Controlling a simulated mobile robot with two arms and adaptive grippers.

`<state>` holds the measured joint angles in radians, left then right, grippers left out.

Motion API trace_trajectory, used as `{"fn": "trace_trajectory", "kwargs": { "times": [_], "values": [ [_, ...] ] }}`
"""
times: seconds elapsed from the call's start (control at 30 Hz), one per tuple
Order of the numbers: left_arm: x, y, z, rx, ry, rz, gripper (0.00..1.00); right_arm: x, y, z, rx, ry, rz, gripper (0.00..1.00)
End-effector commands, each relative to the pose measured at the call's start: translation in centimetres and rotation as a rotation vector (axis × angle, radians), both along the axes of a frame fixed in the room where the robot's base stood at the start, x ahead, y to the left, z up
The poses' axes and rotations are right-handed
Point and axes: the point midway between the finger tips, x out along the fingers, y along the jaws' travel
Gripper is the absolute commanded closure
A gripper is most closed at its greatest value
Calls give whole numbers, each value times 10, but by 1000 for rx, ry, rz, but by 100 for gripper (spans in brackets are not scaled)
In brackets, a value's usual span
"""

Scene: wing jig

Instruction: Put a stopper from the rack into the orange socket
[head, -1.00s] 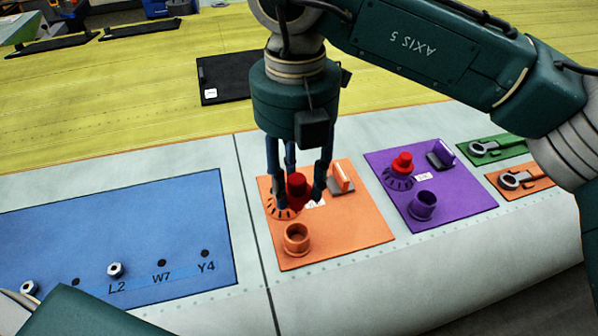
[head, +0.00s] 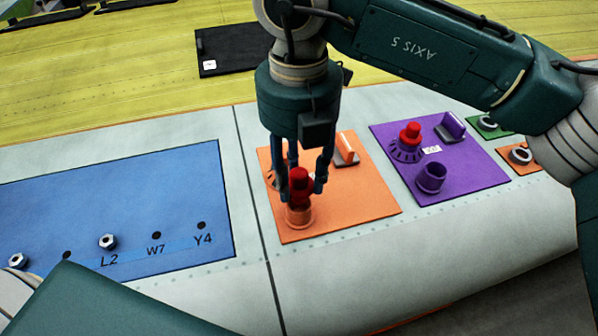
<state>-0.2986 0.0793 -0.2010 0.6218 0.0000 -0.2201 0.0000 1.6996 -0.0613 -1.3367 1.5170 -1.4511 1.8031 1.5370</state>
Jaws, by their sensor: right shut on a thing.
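My right gripper (head: 302,188) is shut on a red stopper (head: 300,183), fingers pointing down around it. The stopper is upright, directly over the orange socket (head: 299,216), a short open cup on the orange plate (head: 362,202). Its lower end overlaps the socket's mouth in the picture; I cannot tell whether it is inside or just above. A slotted round mark (head: 272,178) on the orange plate is partly hidden by the fingers. Another red stopper (head: 411,134) stands on the purple plate (head: 470,174), behind the purple socket (head: 431,178). My left gripper is out of view.
An upright orange tab on a grey block (head: 346,149) stands close right of my right gripper. A blue panel (head: 110,205) with nuts and labelled holes lies left. A black tray (head: 232,50) lies behind. Small green and orange plates sit far right, partly behind my arm.

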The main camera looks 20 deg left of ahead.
Motion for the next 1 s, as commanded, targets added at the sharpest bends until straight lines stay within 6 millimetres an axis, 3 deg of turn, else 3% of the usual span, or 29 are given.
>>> {"fn": "trace_trajectory", "kwargs": {
  "times": [1.0],
  "values": [
    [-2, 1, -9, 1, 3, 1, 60, 0, 0, -4, 0, 0, 0, 88]
  ]
}}
